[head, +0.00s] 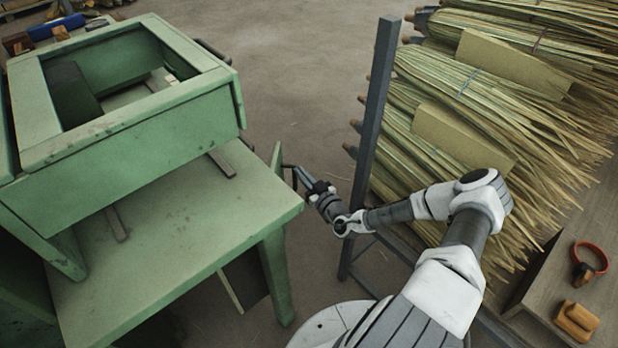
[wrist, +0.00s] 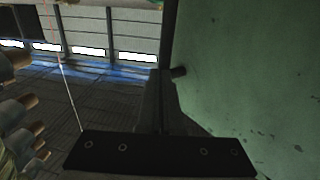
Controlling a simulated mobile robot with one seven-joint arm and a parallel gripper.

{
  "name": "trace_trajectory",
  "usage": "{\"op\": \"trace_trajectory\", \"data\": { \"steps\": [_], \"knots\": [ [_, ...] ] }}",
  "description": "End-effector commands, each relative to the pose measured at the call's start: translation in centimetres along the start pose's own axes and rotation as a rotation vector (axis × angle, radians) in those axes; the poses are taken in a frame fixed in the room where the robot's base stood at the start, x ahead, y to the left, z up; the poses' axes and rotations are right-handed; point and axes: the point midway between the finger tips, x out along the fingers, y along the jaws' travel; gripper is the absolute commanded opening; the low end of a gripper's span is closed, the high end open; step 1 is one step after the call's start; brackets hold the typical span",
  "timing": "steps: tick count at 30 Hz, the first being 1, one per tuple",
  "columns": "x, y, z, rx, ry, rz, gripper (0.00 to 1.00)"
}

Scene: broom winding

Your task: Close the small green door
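The small green door (head: 276,156) stands nearly edge-on at the right side of the green machine in the head view, open away from its body. Its green face (wrist: 245,75) fills the right of the wrist view. A dark bar handle (head: 288,167) sticks out from the door's right side; its mount (wrist: 178,72) shows in the wrist view. My gripper (head: 299,176) is at the handle, right of the door. In the wrist view its fingers (wrist: 157,100) are close together at the middle, beside the handle. Whether they clasp the handle is unclear.
The green machine's table (head: 180,240) and upper box (head: 130,150) are left of my gripper. A dark rack post (head: 372,130) and stacked broom bundles (head: 470,130) stand close on the right. Bare floor (head: 290,60) is clear behind the door.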

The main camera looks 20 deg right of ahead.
Motion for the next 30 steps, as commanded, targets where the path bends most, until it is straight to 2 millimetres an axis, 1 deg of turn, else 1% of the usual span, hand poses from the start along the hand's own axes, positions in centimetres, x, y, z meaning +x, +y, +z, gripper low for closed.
{"op": "trace_trajectory", "data": {
  "steps": [1, 4, 5, 8, 9, 15, 18, 20, 24, 30],
  "knots": [
    [0.8, -0.5, 0.1, 0.003, 0.001, 0.002, 0.00],
    [2.3, -1.6, 0.0, 0.003, 0.002, 0.004, 0.00],
    [2.8, -1.7, -0.1, -0.005, 0.002, -0.023, 0.00],
    [4.2, -2.9, -0.1, -0.011, 0.002, -0.123, 0.00],
    [4.7, -3.6, -0.1, -0.007, 0.002, -0.141, 0.00],
    [6.8, -6.5, -0.2, -0.002, 0.002, -0.133, 0.00],
    [7.7, -7.7, -0.4, -0.003, 0.004, -0.132, 0.00],
    [8.1, -8.2, -0.5, -0.011, 0.005, -0.181, 0.00],
    [8.8, -9.9, -0.6, -0.013, 0.006, -0.271, 0.00],
    [9.2, -11.5, -0.7, -0.008, 0.007, -0.264, 0.00]
  ]
}}
